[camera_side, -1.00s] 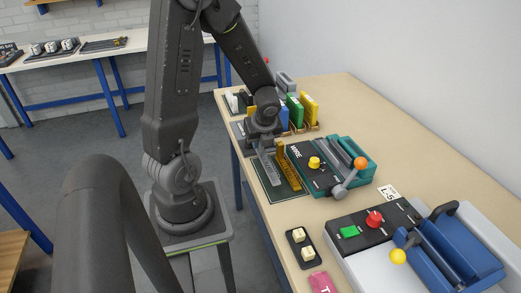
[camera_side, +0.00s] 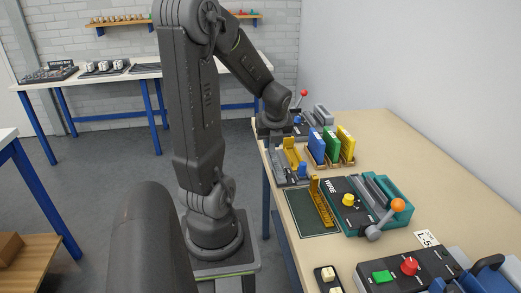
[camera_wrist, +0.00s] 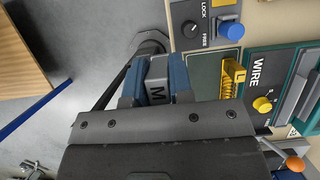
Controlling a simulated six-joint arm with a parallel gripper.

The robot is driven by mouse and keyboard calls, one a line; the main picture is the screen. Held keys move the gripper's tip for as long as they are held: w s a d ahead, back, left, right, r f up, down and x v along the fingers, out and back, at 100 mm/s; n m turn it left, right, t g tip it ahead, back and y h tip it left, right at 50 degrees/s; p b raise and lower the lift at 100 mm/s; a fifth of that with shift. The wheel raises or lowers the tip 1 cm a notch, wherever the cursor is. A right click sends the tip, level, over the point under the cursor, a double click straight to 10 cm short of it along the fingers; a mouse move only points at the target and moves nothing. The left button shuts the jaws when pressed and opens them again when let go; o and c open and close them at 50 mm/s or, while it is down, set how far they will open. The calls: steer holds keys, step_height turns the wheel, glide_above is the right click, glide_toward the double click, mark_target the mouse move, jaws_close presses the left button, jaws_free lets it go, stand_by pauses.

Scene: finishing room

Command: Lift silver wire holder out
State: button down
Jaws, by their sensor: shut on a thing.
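The silver wire holder (camera_wrist: 157,88), marked M, is between the blue-padded jaws of my gripper (camera_wrist: 155,72) in the wrist view. My gripper also shows in the side view (camera_side: 276,143), shut on the holder near the table's left edge, past the green mat. The side view does not show clearly how high the holder is. The dark green mat (camera_side: 304,216) bears only the gold holder (camera_side: 321,205) on its right side. That gold holder is marked L in the wrist view (camera_wrist: 232,78).
A grey station with a gold piece and a blue button (camera_side: 302,170) lies close to my gripper. Blue, green and yellow folders (camera_side: 332,145) stand to its right. The black and teal WIRE unit (camera_side: 349,203) with an orange-knobbed lever is right of the mat.

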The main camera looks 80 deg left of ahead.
steer(key=w+d, duration=0.3)
steer(key=w, duration=1)
steer(key=w+d, duration=0.3)
steer(key=w, duration=1.1)
steer(key=shift+d+f, duration=0.25)
